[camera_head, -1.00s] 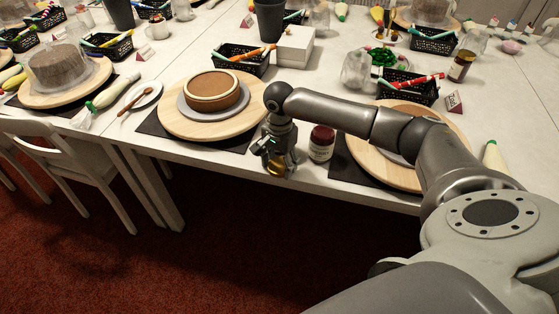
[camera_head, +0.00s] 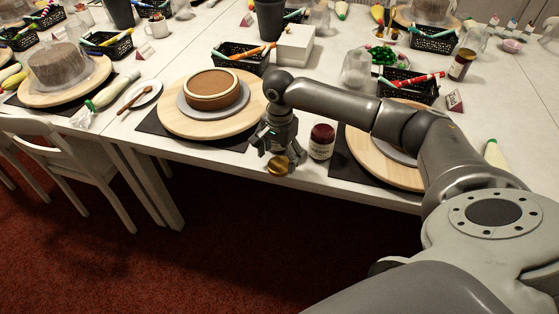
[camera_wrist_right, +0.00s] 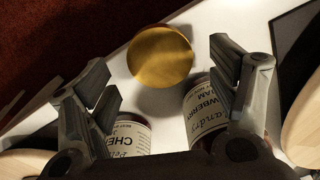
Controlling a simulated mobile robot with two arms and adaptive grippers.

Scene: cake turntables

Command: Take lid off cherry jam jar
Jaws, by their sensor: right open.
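A gold lid (camera_head: 278,165) shows just below my right gripper (camera_head: 276,145), near the table's front edge. In the right wrist view the lid (camera_wrist_right: 160,55) is a full round disc, apart from both fingers; I cannot tell whether it touches the table. My right gripper (camera_wrist_right: 160,88) is open, with its fingers spread. The cherry jam jar (camera_wrist_right: 130,137) shows only its label beside the left finger; its top is hidden by my gripper. The strawberry jam jar (camera_wrist_right: 199,110) is beside the right finger. In the head view it has a dark red top (camera_head: 322,133).
A brown cake (camera_head: 213,90) stands on a wooden board (camera_head: 178,118) left of my gripper. Another wooden board (camera_head: 372,155) lies right of the strawberry jar, under my arm. A black basket (camera_head: 240,62) and white box (camera_head: 295,45) stand behind. The table's front edge is close.

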